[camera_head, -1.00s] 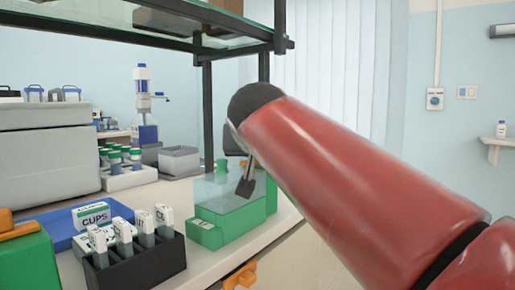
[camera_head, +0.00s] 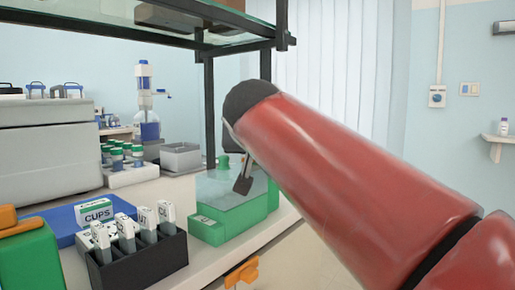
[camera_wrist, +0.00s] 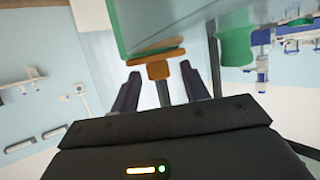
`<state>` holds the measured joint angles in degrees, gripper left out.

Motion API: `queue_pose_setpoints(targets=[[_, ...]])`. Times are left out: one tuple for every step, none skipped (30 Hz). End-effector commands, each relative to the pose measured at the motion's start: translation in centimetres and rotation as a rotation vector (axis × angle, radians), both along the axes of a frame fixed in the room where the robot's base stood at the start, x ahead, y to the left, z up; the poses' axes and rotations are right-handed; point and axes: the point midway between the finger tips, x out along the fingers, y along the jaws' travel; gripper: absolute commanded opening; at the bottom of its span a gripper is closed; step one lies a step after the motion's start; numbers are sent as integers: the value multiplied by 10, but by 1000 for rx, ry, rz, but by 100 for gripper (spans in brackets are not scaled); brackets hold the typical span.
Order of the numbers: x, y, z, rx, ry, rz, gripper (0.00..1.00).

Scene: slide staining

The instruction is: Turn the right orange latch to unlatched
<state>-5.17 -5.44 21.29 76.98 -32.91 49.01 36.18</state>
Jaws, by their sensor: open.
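In the wrist view an orange T-shaped latch (camera_wrist: 158,70) sits at the edge of a green-tinted clear box. It lies ahead of and between the two dark fingers of my gripper (camera_wrist: 163,92). In the head view a dark fingertip of my gripper (camera_head: 243,180) shows in front of the green box with a clear lid (camera_head: 207,229); my red arm hides the rest. An orange latch-like piece (camera_head: 242,273) shows below the bench edge. I cannot tell whether it is the one in the wrist view.
A black rack (camera_head: 150,268) of labelled slide holders stands left of the green box. A glass shelf with dark posts (camera_head: 209,105) stands behind.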

Motion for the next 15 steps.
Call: queue_pose_setpoints(targets=[[-1,0,1,0,-1,0,45],[-2,0,1,0,-1,0,45],[-4,0,2,0,-2,0,45],[-7,0,4,0,-3,0,45],[-10,0,6,0,-4,0,45],[-16,0,8,-1,-5,1,45],[-20,1,10,-1,-5,1,45],[-26,1,12,0,-4,1,45],[-33,1,15,1,-5,2,45],[-37,1,17,1,-5,2,45],[-42,1,18,0,-4,1,45],[-49,1,21,0,-4,1,45],[-53,1,22,0,-4,1,45],[-56,1,24,0,-3,1,45],[-61,1,26,0,-2,1,45]])
